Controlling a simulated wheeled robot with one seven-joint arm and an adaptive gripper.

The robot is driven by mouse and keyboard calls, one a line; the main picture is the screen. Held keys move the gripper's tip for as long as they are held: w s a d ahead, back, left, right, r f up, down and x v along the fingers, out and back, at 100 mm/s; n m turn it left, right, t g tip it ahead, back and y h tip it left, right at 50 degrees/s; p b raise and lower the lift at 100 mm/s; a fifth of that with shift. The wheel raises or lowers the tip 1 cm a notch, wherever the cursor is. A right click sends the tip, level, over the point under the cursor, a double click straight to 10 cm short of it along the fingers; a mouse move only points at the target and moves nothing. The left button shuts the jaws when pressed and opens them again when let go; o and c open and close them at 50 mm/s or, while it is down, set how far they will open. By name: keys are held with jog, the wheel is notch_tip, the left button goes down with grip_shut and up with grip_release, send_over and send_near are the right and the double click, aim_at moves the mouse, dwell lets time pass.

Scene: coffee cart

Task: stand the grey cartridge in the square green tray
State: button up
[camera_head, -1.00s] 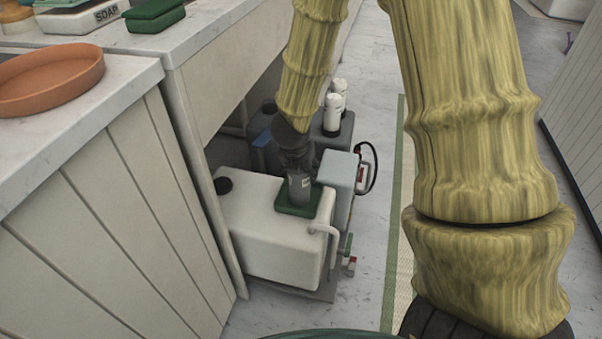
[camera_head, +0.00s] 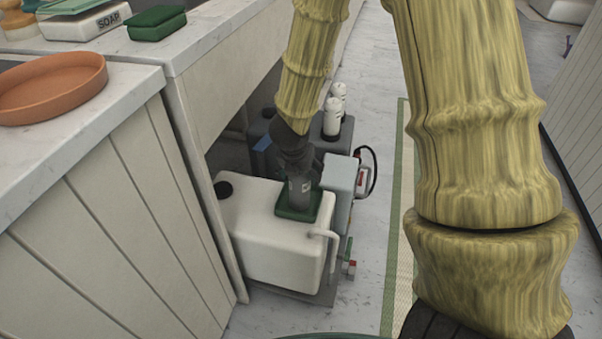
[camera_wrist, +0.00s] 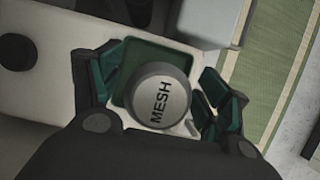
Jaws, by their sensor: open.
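The grey cartridge (camera_head: 299,191) stands upright in the square green tray (camera_head: 312,210), on top of a white tank (camera_head: 262,240). In the wrist view its round top marked MESH (camera_wrist: 158,96) shows from above, with the green tray (camera_wrist: 132,60) around and beneath it. My gripper (camera_wrist: 160,98) is open, with one finger on each side of the cartridge and visible gaps at the upper part. In the head view my gripper (camera_head: 298,170) is at the cartridge's upper end. The near side of the cartridge's base is partly hidden in the wrist view.
A white pipe (camera_head: 325,234) rises at the tank's right edge. Grey containers with white bottles (camera_head: 332,116) stand behind. The counter overhangs at left, with a terracotta dish (camera_head: 50,88), a SOAP box (camera_head: 85,22) and a green box (camera_head: 155,22). Floor with a mat (camera_head: 400,230) lies right.

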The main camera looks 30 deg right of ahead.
jog(key=p+v, duration=0.4)
jog(key=v, duration=0.6)
jog(key=shift+s+r, duration=0.15)
jog(key=shift+r, duration=0.1)
